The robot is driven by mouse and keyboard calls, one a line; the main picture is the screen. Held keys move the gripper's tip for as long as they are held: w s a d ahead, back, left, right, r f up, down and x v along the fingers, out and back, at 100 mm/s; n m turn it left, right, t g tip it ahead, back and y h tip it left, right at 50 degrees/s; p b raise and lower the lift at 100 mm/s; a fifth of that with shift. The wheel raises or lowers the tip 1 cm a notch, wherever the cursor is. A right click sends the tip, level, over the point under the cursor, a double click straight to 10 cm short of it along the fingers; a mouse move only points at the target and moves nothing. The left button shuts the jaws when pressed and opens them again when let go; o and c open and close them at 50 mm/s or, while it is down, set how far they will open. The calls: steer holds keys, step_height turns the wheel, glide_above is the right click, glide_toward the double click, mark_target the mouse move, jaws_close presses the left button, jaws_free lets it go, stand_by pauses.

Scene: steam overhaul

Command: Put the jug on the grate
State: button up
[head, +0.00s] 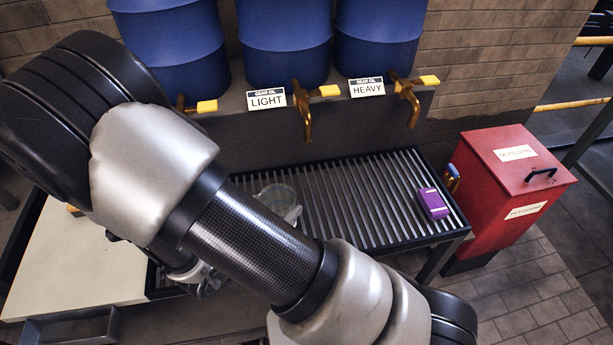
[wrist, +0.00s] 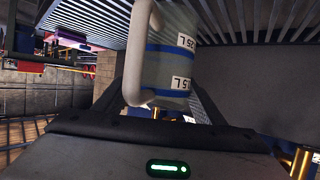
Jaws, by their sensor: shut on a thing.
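The jug (wrist: 172,62) is clear, with blue bands, white volume labels and a pale handle (wrist: 140,45). In the wrist view it sits between the dark fingers of my gripper (wrist: 164,98), which is shut on it. In the head view the jug's rim (head: 277,192) shows just above my forearm, with its lower part hidden. The grate (head: 345,205) is a rack of dark metal slats below the taps. The jug appears over the grate's left part; I cannot tell if it touches the slats. The grate also shows at the top of the wrist view (wrist: 238,22).
A purple box (head: 433,203) lies on the grate's right end. Brass taps with yellow handles (head: 305,108) jut out below blue drums (head: 285,45). A red bin (head: 510,190) stands at right, a pale worktop (head: 80,260) at left. The grate's middle is clear.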

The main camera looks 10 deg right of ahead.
steer(key=r+b+x, duration=0.1)
steer(key=r+x, duration=0.1)
steer(key=x, duration=1.3)
steer(key=shift+w+d, duration=0.35)
steer(key=shift+w, duration=0.2)
steer(key=shift+f+b, duration=0.1)
steer(key=shift+b, duration=0.2)
steer(key=o, duration=1.5)
